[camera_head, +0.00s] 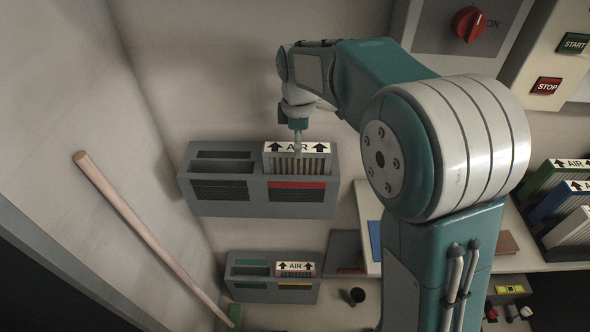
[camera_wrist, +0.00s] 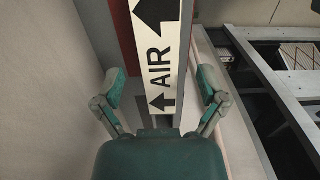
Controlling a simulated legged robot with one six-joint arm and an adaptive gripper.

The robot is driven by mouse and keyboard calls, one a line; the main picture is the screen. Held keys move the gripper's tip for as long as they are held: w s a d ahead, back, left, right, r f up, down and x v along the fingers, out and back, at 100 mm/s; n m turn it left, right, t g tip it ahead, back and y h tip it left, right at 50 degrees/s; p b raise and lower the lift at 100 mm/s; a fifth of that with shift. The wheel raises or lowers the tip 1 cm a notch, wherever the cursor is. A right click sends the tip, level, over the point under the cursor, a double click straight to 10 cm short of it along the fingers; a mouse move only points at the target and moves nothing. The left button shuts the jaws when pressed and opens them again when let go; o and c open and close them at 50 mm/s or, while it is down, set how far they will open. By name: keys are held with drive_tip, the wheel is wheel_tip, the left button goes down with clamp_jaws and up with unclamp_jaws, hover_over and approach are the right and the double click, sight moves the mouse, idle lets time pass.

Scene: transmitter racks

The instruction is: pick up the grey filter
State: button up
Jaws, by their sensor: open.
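A grey filter (camera_head: 297,162) with a white AIR label and black arrows stands upright in the right slot of the upper wall box (camera_head: 215,207). Its AIR label (camera_wrist: 160,57) fills the top middle of the wrist view. My gripper (camera_head: 297,150) is at this filter in the head view. In the wrist view my gripper (camera_wrist: 160,83) is open, with one green-padded finger on each side of the label. Gaps show between the fingers and the filter. The filter's lower body is hidden in the box.
A lower wall box (camera_head: 270,292) holds another AIR filter (camera_head: 295,269). Green (camera_head: 550,178), blue (camera_head: 563,203) and pale grey (camera_head: 572,229) filters stand on the right shelf. A wooden handle (camera_head: 140,220) leans at the left wall. The upper box's left slots look empty.

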sight(297, 171)
drive_tip(key=shift+d+f, duration=0.1)
drive_tip(key=shift+f, duration=0.6)
drive_tip(key=f, duration=0.4)
drive_tip(key=shift+a+f, duration=0.1)
drive_tip(key=shift+a, duration=0.25)
drive_tip(key=shift+d, duration=0.15)
clamp_jaws()
